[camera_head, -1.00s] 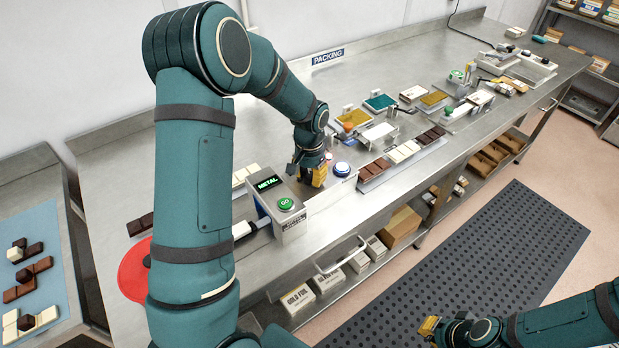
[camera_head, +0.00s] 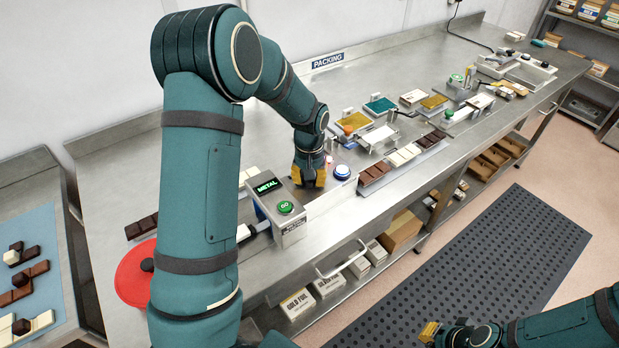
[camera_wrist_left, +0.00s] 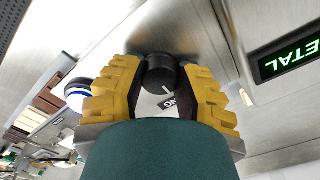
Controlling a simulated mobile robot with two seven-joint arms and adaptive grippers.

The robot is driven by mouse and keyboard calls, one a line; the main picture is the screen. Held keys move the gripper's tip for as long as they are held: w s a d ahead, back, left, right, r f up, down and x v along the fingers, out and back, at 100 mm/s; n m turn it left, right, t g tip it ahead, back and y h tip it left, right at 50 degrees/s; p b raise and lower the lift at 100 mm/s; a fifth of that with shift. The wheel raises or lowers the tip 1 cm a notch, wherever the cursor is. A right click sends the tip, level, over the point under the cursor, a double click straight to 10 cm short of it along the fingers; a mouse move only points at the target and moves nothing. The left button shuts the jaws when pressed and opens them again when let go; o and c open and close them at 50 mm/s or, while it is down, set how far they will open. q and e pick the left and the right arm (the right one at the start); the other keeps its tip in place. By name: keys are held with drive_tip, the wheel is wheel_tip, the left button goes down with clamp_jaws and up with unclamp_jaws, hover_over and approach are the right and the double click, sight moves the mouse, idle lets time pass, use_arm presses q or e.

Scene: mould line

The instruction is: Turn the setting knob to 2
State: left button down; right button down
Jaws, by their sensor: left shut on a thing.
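The setting knob (camera_wrist_left: 160,75) is a round black knob with a white pointer line, seen between the yellow fingers in the left wrist view. A small dark label lies beside it, partly hidden. My left gripper (camera_wrist_left: 162,88) is shut on the knob, one finger on each side. In the head view my left gripper (camera_head: 309,172) points down on the machine's top and hides the knob. My right gripper (camera_head: 430,330) is over the floor mat at the lower right; its fingers are too small to tell open from shut.
A display reading METAL (camera_head: 267,186) and a green GO button (camera_head: 285,207) stand just left of my left gripper. Chocolate bars (camera_head: 374,173) and moulds lie further right. A red disc (camera_head: 134,273) lies left.

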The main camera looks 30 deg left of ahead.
use_arm(q)
drive_tip(key=c, duration=0.6)
unclamp_jaws()
drive_tip(key=shift+o, duration=0.2)
wheel_tip(320, 180, up, 12)
idle(0.4)
